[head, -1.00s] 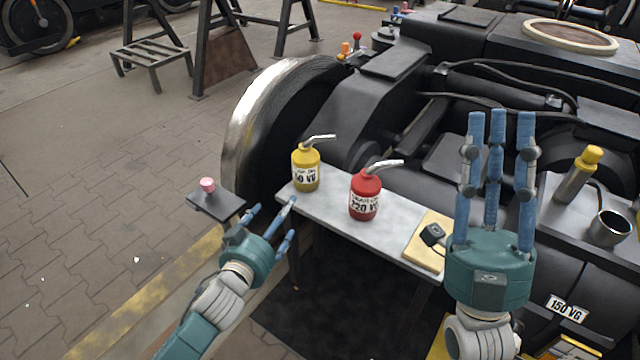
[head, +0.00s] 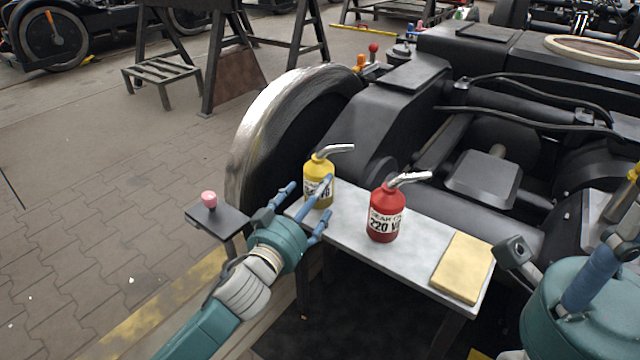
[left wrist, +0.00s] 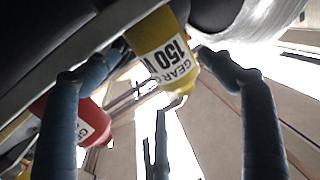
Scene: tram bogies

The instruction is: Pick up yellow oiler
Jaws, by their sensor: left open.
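The yellow oiler (head: 319,172) stands upright on a narrow grey shelf (head: 345,232), with its metal spout pointing right. My left gripper (head: 312,205) is open at the oiler, its blue fingers reaching beside and in front of it. In the left wrist view the yellow oiler (left wrist: 165,50), labelled GEAR 150, sits between the spread fingers (left wrist: 160,95); I cannot tell whether any finger touches it. A red oiler (head: 386,212) labelled 220 stands to the right on the shelf. My right gripper (head: 600,270) is partly cut off at the right edge.
A yellow pad (head: 462,267) lies at the shelf's right end. A small dark stand with a pink knob (head: 209,199) is left of the shelf. A large wheel (head: 270,125) and dark bogie frame rise behind. Paved floor (head: 90,200) is open on the left.

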